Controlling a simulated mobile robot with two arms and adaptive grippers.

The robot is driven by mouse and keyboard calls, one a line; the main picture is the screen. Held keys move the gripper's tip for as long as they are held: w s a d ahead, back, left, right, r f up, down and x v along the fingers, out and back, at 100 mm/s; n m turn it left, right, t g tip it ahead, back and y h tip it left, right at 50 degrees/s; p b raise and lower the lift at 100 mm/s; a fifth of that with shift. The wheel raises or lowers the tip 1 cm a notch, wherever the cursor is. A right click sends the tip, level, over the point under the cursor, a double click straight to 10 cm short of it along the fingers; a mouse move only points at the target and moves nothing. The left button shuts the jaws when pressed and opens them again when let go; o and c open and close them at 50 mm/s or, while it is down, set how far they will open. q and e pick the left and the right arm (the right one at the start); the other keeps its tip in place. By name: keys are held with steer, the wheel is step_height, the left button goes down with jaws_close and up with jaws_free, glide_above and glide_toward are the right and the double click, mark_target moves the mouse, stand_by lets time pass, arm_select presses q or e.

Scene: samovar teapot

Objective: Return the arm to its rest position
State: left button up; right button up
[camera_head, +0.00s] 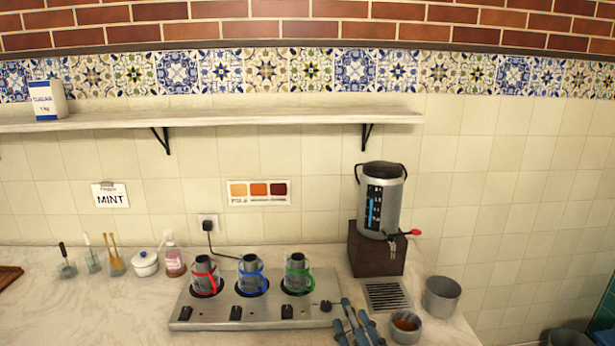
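My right gripper (356,312) is at the bottom edge, just right of the burner plate's front right corner. Its fingertips are apart with nothing seen between them, and the rest of the arm is out of frame. My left gripper is not in view. The grey samovar (380,203) with a red-handled tap stands on a dark wooden block (376,257), apart from the gripper. Three small pots with red (204,274), blue (251,273) and green (297,273) bands stand on the steel burner plate (240,313).
A bowl with reddish-brown contents (405,328) is close right of the gripper. A drain grate (387,296) and a metal pot (441,296) are behind it. A shelf (210,118) spans the wall above.

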steer(key=s+d+f+m+g+h, duration=0.25)
steer(key=s+d+f, duration=0.2)
steer(key=f, duration=0.35)
steer(key=s+d+f+m+g+h, duration=0.1)
steer(key=s+d+f+m+g, duration=0.3)
steer(key=f, duration=0.4)
steer(key=s+d+f+m+g, duration=0.15)
steer(key=s+f+g, duration=0.3)
steer(key=s, duration=0.55)
steer(key=s+d+f+m+g, duration=0.1)
steer(key=s+d+f+g, duration=0.15)
steer(key=s+f, duration=0.55)
step_height(320, 180, down, 24)
steer(key=s+g+b, duration=0.1)
steer(key=s+g, duration=0.1)
steer(key=s, duration=0.1)
steer(key=s+d+f, duration=0.2)
steer(key=s+f, duration=1.5)
steer(key=f, duration=0.1)
steer(key=shift+s+d+f+g+b, duration=0.2)
steer(key=shift+d+g+b, duration=0.1)
steer(key=shift+g+b, duration=0.1)
